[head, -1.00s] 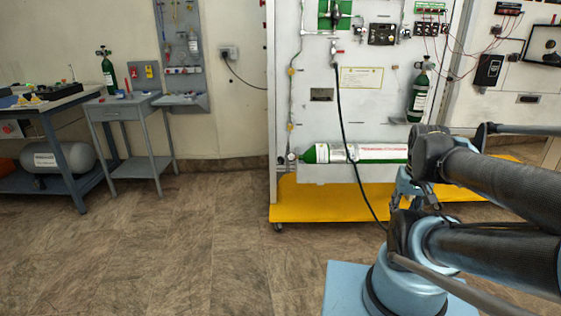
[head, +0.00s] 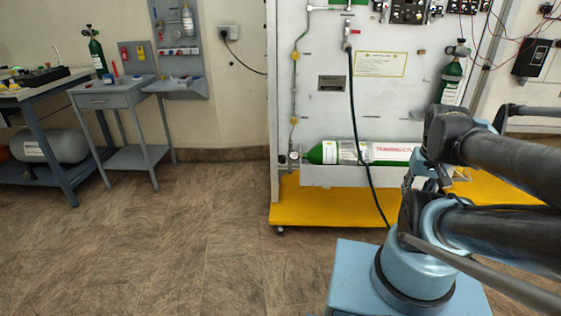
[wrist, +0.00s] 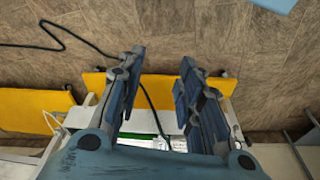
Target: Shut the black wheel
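No black wheel shows clearly enough for me to be sure of it. A horizontal green and white cylinder (head: 390,153) lies along the bottom of the white panel (head: 400,105), with a small gauge (head: 293,156) at its left end. An upright green cylinder (head: 451,82) with a dark top (head: 459,50) hangs at the panel's right. My gripper (wrist: 162,60) is open and empty in the wrist view, its two fingers well apart. In the head view my arm covers the right end of the horizontal cylinder; the fingers are hard to make out there.
A yellow base (head: 330,205) juts out under the panel. A black hose (head: 355,130) hangs down in front of it. A small grey table (head: 120,95) and a workbench (head: 40,95) stand at the left. The floor (head: 190,230) between is clear.

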